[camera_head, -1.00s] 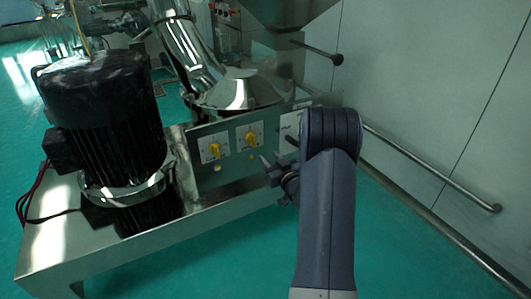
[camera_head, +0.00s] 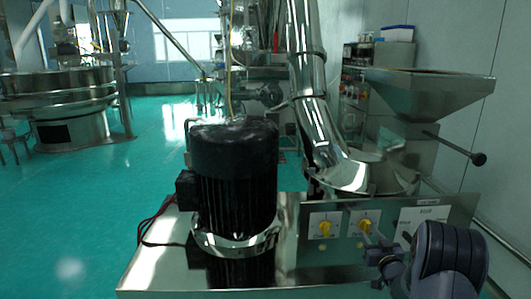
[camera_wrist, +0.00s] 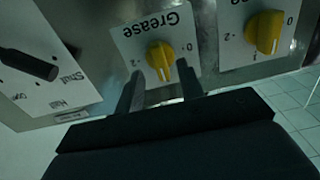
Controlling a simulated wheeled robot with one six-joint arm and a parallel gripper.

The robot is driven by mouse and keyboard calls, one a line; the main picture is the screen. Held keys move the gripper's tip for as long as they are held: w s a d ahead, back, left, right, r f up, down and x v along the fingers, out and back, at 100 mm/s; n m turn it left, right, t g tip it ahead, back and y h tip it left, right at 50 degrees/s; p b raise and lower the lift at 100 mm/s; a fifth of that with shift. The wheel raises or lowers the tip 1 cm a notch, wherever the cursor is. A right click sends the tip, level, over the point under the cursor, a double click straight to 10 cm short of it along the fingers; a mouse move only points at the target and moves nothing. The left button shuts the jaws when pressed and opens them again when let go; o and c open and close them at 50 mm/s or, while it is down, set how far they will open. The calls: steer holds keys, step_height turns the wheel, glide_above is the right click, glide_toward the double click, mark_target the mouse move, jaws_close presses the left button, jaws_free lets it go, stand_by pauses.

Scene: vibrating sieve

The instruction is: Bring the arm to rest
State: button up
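My gripper (camera_head: 385,262) is at the front of the metal control panel (camera_head: 440,212), low on the right in the head view. In the wrist view, where the panel appears upside down, my gripper (camera_wrist: 160,68) has its two dark fingers apart with no object held. A yellow knob (camera_wrist: 160,57) on a plate marked "Grease" lies just beyond and between the fingertips. I cannot tell whether they touch it. A second yellow knob (camera_wrist: 264,31) is to its right. In the head view, the two knobs (camera_head: 325,228) (camera_head: 365,226) sit up and left of my gripper.
A black motor (camera_head: 235,175) stands on the metal bench (camera_head: 165,270) left of the panel. A steel hopper (camera_head: 425,92) and a rod with a black ball end (camera_head: 478,158) are above. A black lever (camera_wrist: 28,64) is beside a "Shut" label. Open green floor (camera_head: 100,190) lies left.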

steer(key=shift+w, duration=1.35)
steer(key=shift+s, duration=0.1)
steer(key=s+p, duration=0.2)
steer(key=s, duration=0.9)
steer(key=w+b, duration=0.2)
steer(key=w, duration=0.9)
steer(key=shift+a+f, duration=0.1)
steer(key=shift+w+b, duration=0.15)
steer(key=shift+b, duration=0.15)
steer(key=n+b, duration=0.1)
steer(key=n, duration=0.3)
steer(key=shift+n, duration=0.4)
steer(key=n, duration=0.5)
steer(key=shift+b, duration=0.4)
